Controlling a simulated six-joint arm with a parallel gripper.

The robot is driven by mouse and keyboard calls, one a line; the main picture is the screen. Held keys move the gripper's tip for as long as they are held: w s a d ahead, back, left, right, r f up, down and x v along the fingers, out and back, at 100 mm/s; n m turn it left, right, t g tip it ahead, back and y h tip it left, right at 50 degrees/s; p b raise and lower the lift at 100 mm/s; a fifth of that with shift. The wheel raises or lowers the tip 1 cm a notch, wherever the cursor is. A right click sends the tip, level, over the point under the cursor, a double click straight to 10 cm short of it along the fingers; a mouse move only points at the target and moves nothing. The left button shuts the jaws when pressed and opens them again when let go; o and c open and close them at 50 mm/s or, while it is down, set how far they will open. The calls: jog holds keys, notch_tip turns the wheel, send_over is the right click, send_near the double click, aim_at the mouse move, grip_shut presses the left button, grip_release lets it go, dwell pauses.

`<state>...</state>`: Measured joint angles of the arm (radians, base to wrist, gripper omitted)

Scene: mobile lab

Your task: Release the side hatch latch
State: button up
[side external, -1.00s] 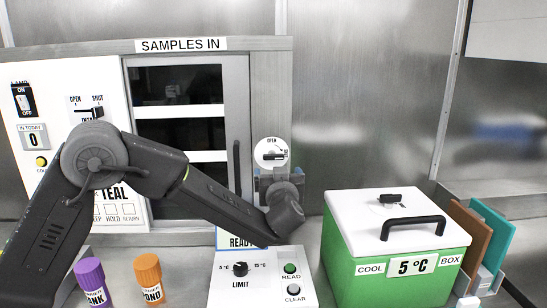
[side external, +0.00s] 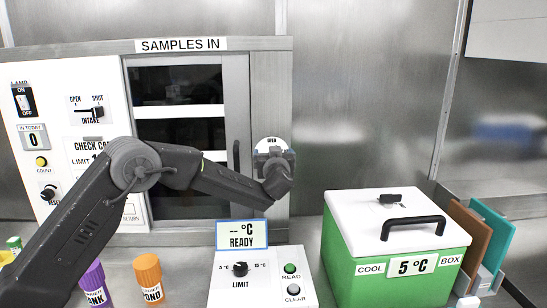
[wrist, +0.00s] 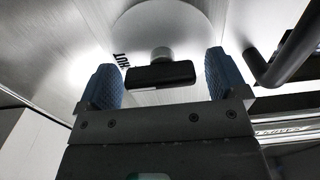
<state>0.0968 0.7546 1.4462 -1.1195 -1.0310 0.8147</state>
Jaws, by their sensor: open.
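The hatch latch is a round white plate (side external: 269,142) marked OPEN, on the grey frame right of the SAMPLES IN door. In the wrist view its dark bar handle (wrist: 162,75) lies crosswise on a pale hub, with part of the word SHUT beside its left end. My gripper (side external: 276,156) is in front of the plate and hides the handle in the side view. In the wrist view my gripper (wrist: 162,64) is open, with one blue finger beyond each end of the handle. A small gap shows at each side; I cannot tell the depth.
A dark vertical door handle (side external: 236,166) stands just left of the latch; a dark bar (wrist: 292,50) shows close to the right finger. The green cool box (side external: 395,262) is at the lower right, and the LIMIT panel (side external: 262,284) is below my arm.

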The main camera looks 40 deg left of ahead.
jog(key=c, duration=0.9)
jog(key=shift+c, duration=0.2)
jog(key=n, duration=0.4)
jog(key=shift+s+r+n, duration=0.1)
jog(key=shift+n, duration=0.3)
jog(key=n, duration=0.4)
jog(key=shift+a+n, duration=0.15)
jog(key=shift+n, duration=0.15)
jog(key=n, duration=0.4)
jog(key=shift+s, duration=0.1)
jog(key=shift+a+n, duration=0.1)
jog(key=shift+n, duration=2.1)
